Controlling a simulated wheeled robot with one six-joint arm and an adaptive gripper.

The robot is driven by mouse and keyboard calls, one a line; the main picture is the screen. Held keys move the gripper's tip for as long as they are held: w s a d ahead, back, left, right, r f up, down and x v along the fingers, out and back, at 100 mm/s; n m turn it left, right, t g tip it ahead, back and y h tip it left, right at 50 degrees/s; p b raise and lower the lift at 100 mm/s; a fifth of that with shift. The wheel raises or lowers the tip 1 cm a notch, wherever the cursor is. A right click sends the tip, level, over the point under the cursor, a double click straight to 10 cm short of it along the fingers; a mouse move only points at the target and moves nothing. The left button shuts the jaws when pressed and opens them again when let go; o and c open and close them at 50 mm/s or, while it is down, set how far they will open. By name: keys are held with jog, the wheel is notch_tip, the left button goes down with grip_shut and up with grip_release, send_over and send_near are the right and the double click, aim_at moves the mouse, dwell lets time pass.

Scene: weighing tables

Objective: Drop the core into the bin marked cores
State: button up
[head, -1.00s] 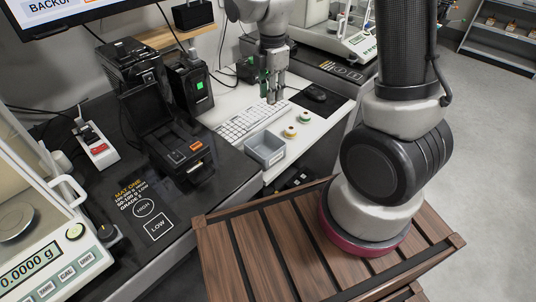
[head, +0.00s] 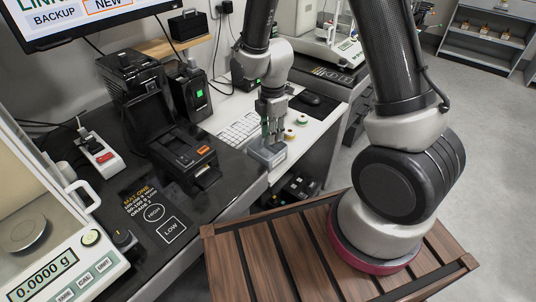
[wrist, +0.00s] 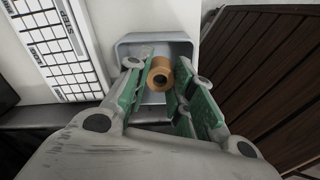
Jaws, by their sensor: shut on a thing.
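The core is a small tan ring (wrist: 160,74) with a dark hole, seen in the wrist view between my fingertips. My gripper (wrist: 164,68) has green-padded fingers shut on it. A small grey open bin (wrist: 128,46) lies directly beyond the core in the wrist view, so the core shows over its inside. In the head view my gripper (head: 272,132) points down over the grey bin (head: 270,158) at the edge of the white desk. The core cannot be made out there. No marking on the bin is readable.
A keyboard (head: 240,129) lies left of the bin. A black label printer (head: 186,150) is at the left, and my arm rises above a slatted wooden top (head: 262,262).

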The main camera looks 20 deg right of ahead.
jog(key=shift+f, duration=0.75)
jog(key=o, duration=0.8)
notch_tip(320, 180, up, 12)
